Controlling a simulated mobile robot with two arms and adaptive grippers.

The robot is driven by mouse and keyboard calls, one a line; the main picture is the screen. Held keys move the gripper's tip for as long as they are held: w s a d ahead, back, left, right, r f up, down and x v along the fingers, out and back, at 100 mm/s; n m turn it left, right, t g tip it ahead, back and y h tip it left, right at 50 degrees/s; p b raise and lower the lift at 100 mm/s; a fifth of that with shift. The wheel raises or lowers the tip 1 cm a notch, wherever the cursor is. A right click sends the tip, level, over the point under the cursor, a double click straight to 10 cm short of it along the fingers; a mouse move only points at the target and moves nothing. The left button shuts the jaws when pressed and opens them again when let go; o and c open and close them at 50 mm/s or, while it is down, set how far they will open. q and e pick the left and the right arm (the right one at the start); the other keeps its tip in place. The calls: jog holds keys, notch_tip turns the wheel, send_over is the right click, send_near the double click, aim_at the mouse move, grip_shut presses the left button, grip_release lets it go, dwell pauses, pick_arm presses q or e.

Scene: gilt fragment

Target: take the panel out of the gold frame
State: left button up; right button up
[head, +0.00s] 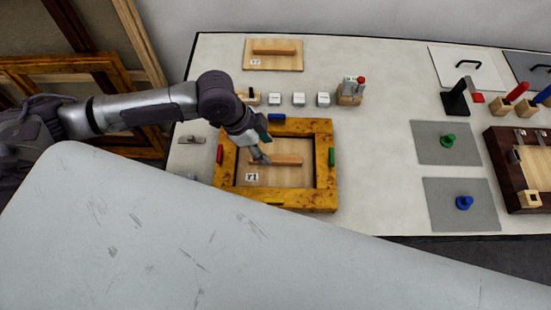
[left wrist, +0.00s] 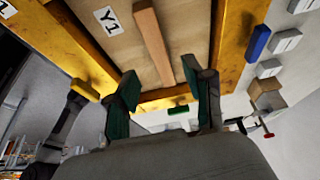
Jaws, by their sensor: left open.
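The gold frame (head: 326,192) lies flat on the white table. Its panel (head: 290,179), pale wood with a Y1 label, sits inside it and also shows in the left wrist view (left wrist: 185,22). A wooden bar (head: 288,160) runs across the panel; it also shows in the left wrist view (left wrist: 150,40). My left gripper (head: 263,156) is over the panel at the bar's left part. In the left wrist view its fingers (left wrist: 163,76) are apart, with the bar showing between and beyond them. Contact with the bar cannot be told. My right gripper is not in view.
Red (head: 220,154), blue (head: 277,117) and green (head: 331,157) pieces sit at the frame's edges. White blocks (head: 299,99) and a wooden holder (head: 349,98) stand behind. Another panel (head: 272,63) lies at the back. Grey mats (head: 431,156) lie right; table between is clear.

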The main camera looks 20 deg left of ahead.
aim_at(275, 158)
pick_arm(q)
jog(key=shift+d+f, duration=0.25)
jog(key=shift+f, duration=0.2)
jog(key=p+x, duration=0.2)
jog(key=x, duration=0.2)
jog(key=shift+w+d+f, duration=0.1)
jog(key=shift+w+f, duration=0.05)
jog(key=shift+f, duration=0.15)
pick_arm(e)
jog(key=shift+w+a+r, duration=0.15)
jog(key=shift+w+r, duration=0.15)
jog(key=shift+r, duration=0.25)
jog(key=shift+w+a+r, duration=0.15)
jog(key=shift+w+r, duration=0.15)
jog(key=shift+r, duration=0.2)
pick_arm(q)
jog(key=shift+c, duration=1.3)
grip_shut()
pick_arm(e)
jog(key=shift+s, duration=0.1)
